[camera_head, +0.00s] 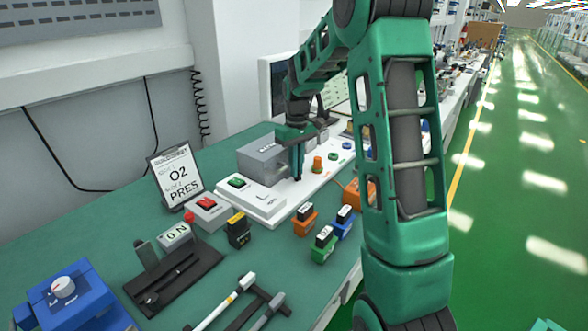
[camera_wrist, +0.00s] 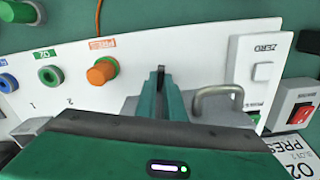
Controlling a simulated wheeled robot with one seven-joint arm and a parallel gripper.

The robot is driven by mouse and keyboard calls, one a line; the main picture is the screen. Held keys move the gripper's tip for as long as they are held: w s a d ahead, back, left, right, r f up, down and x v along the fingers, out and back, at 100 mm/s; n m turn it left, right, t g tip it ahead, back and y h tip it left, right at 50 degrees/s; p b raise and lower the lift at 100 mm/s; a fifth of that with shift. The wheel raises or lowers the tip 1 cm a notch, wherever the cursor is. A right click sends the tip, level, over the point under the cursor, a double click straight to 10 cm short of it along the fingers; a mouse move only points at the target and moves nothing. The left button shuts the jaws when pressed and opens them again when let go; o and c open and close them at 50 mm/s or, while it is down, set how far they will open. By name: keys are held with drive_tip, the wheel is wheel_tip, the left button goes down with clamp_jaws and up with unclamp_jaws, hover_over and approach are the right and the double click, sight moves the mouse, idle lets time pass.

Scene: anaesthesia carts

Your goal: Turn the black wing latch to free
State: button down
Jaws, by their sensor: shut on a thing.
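My gripper (camera_head: 297,179) points down at the white panel (camera_head: 283,207), in front of the grey box (camera_head: 258,152). In the wrist view my gripper (camera_wrist: 160,75) has its two green fingers close together, shut on a small black piece, the wing latch (camera_wrist: 161,69). Only the tip of the latch shows between the fingertips; the rest is hidden by them, so I cannot tell its angle. In the head view the latch is hidden behind the fingers.
An orange knob (camera_wrist: 101,72) marked PRESS and a green-ringed port (camera_wrist: 49,76) stand beside my fingers. A bent metal handle (camera_wrist: 213,92) and a white ZERO switch box (camera_wrist: 258,66) are on the other side. An O2 PRES sign (camera_head: 176,178) stands nearby.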

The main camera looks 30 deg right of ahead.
drive_tip(key=m, duration=0.7)
drive_tip(key=shift+a, duration=0.1)
drive_tip(key=m, duration=0.4)
drive_tip(key=shift+a+m, duration=0.1)
drive_tip(key=shift+m, duration=1.8)
drive_tip(key=c, duration=1.9)
unclamp_jaws()
drive_tip(key=shift+a, duration=0.1)
drive_tip(key=shift+o, duration=0.2)
drive_tip(key=shift+d, duration=0.25)
drive_tip(key=shift+r, duration=0.1)
wheel_tip(320, 180, up, 11)
drive_tip(key=shift+f, duration=0.2)
